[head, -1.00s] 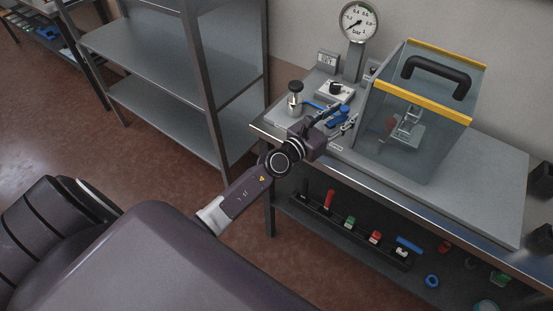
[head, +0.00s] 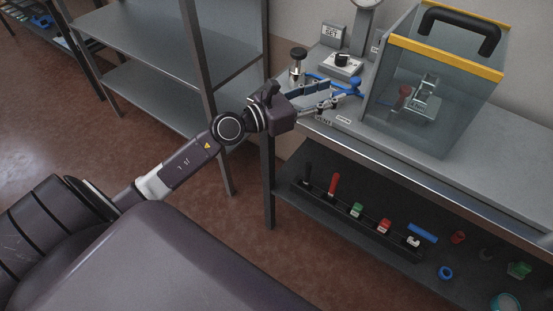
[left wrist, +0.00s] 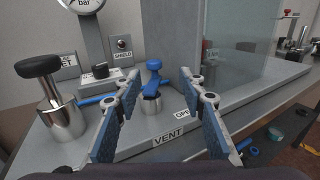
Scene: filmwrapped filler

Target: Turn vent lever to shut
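The blue vent lever (left wrist: 153,82) sits on a short metal base on the grey panel, behind the VENT label (left wrist: 168,137). In the left wrist view its knobbed end points away from me, toward the back. An OPEN label (left wrist: 182,114), partly hidden by a finger, is at its right front. The lever also shows in the head view (head: 355,82). My left gripper (left wrist: 160,78) is open, with one finger at each side of the lever; I cannot tell whether either touches it. In the head view the left gripper (head: 335,92) reaches in from the left. My right gripper is not seen.
A black-knobbed metal post (left wrist: 55,95) stands left of the lever. A black dial (left wrist: 100,71) and SHIELD switch (left wrist: 122,43) are behind. A clear, yellow-edged chamber (head: 425,110) stands close on the right. An empty shelf rack (head: 140,60) is left of the bench.

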